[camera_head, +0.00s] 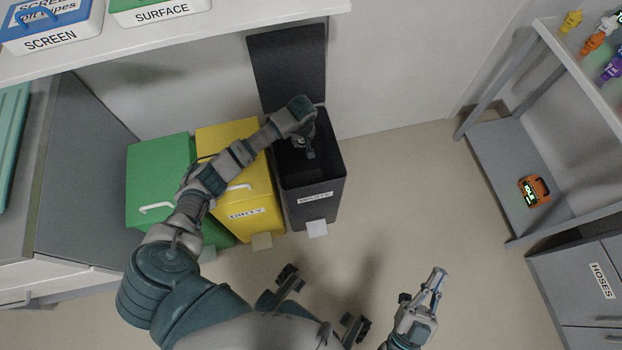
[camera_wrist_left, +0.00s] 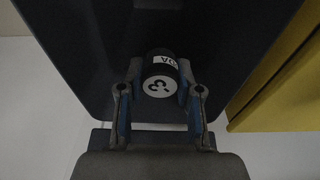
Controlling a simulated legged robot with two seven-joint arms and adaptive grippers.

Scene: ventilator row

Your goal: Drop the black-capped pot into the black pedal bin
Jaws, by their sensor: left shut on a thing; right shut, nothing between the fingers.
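The black pedal bin (camera_head: 312,200) stands on the floor with its lid (camera_head: 288,66) up against the wall and a white label on its front. My left gripper (camera_head: 309,152) is over the bin's open top, pointing down. In the left wrist view the left gripper (camera_wrist_left: 160,95) is shut on the black-capped pot (camera_wrist_left: 158,75), which shows a round pale end with dark marks and a black part with a white label. The pot is hardly visible in the head view. My right gripper (camera_head: 440,272) is shut and empty, over the floor at the lower right.
A yellow bin (camera_head: 262,218) labelled DIRTY and a green bin (camera_head: 158,168) stand closed to the left. A white shelf (camera_head: 215,32) with blue and green boxes is above. A grey rack (camera_head: 500,165) with an orange device (camera_head: 533,191) is at right; the floor between is clear.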

